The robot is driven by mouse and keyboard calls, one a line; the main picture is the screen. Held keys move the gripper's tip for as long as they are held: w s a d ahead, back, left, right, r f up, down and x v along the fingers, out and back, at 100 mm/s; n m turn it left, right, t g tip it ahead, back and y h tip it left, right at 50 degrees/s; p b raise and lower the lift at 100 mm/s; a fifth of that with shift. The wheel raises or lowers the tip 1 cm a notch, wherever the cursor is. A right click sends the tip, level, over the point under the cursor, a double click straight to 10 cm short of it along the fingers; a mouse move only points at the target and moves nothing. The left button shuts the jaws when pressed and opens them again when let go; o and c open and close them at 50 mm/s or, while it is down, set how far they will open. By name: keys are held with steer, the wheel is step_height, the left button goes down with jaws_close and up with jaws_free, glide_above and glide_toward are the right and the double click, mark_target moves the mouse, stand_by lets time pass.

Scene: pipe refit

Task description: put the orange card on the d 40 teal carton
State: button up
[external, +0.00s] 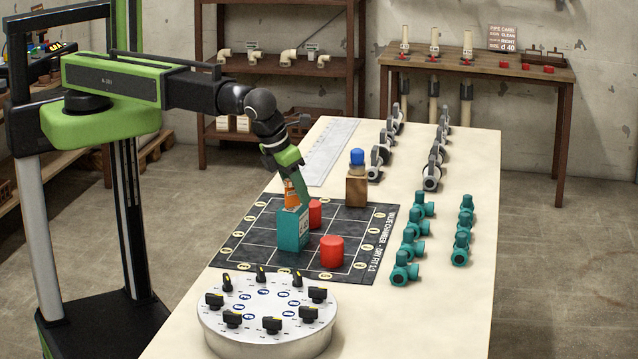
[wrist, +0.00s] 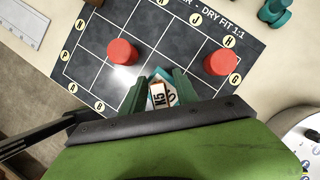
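The teal carton (external: 292,232) stands upright on the dark grid mat, with a pale label on its side. The small orange card (external: 291,193) is upright and slightly tilted at the carton's top; I cannot tell whether it rests there. My gripper (external: 301,185) points down right at the card, above the carton. In the wrist view my gripper's green fingers (wrist: 160,88) stand apart on either side of a white K5 label (wrist: 158,96), with part of the teal carton (wrist: 171,74) beyond. Whether the fingers touch the card is unclear.
Two red cylinders stand on the mat (external: 235,240), one (external: 331,251) right of the carton and one (external: 315,213) close behind it. A round dial plate (external: 268,318) is in front. Teal fittings (external: 412,236) line the right. A blue-topped wooden block (external: 356,185) stands behind.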

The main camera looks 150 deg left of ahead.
steer(key=shift+r, duration=0.15)
steer(key=shift+r+p, duration=0.3)
steer(key=shift+p, duration=0.15)
steer(key=p+v, duration=1)
steer(key=v, duration=0.1)
steer(key=shift+d+r, duration=0.15)
steer(key=shift+r, duration=0.05)
steer(key=s+d+f+n+h, duration=0.1)
steer(key=s+d+n, duration=0.3)
steer(key=d+n, duration=0.5)
steer(key=s+d+n+h, duration=0.3)
steer(key=d+n, duration=0.6)
steer(key=d, duration=1.1)
steer(key=shift+s+f+h, duration=0.3)
steer(key=shift+s+f, duration=0.1)
steer(key=shift+s, duration=0.7)
